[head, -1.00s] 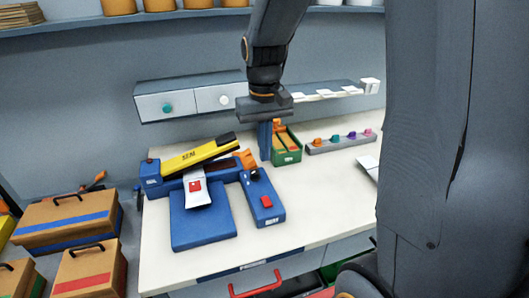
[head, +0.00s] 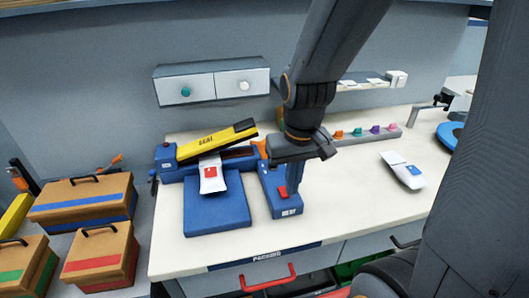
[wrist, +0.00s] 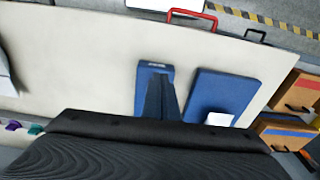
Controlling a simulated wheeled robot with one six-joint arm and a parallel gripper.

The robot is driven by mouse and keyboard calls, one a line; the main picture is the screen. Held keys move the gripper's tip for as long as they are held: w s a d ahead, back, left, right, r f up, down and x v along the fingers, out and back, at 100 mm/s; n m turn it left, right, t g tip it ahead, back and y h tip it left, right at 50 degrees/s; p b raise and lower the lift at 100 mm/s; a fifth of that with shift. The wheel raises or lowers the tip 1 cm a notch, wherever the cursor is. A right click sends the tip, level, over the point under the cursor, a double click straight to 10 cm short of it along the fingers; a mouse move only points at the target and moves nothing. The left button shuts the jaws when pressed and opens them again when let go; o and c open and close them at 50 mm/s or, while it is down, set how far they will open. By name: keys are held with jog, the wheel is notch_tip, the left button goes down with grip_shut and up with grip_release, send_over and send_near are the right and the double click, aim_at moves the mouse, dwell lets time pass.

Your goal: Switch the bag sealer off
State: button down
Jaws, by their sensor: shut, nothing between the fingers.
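The bag sealer has a blue body (head: 172,175) and a raised, tilted yellow arm (head: 205,146) marked SEAL. A white pouch (head: 211,185) with a red label lies from under that arm onto the blue platform (head: 215,217). To its right is a blue control box (head: 288,212) with a red switch (head: 282,193). My gripper (head: 292,190) is shut and empty, pointing down at the box just beside the switch; I cannot tell whether it touches. The wrist view shows the control box (wrist: 153,72) and platform (wrist: 222,92), with the switch hidden behind my gripper (wrist: 158,84).
Coloured knobs (head: 356,132) stand on a grey rail at the back. Another white pouch (head: 403,170) lies at the right. Lidded boxes (head: 85,205) stand to the left of the table. A red drawer handle (head: 268,280) is below the front edge. The table's middle right is clear.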

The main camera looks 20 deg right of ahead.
aim_at(285, 193)
jog(key=w+r+g+p, duration=0.1)
jog(key=w+r+g, duration=0.2)
jog(key=w+r, duration=0.5)
jog(key=f+p, duration=0.1)
jog(key=f, duration=0.3)
jog(key=s+f+p, duration=0.1)
jog(key=f+p, duration=0.1)
jog(key=f, duration=0.3)
jog(key=f+p, duration=0.1)
jog(key=f, duration=0.4)
jog(key=shift+s+d+f, duration=0.1)
jog(key=shift+s+d, duration=0.2)
jog(key=shift+d, duration=0.05)
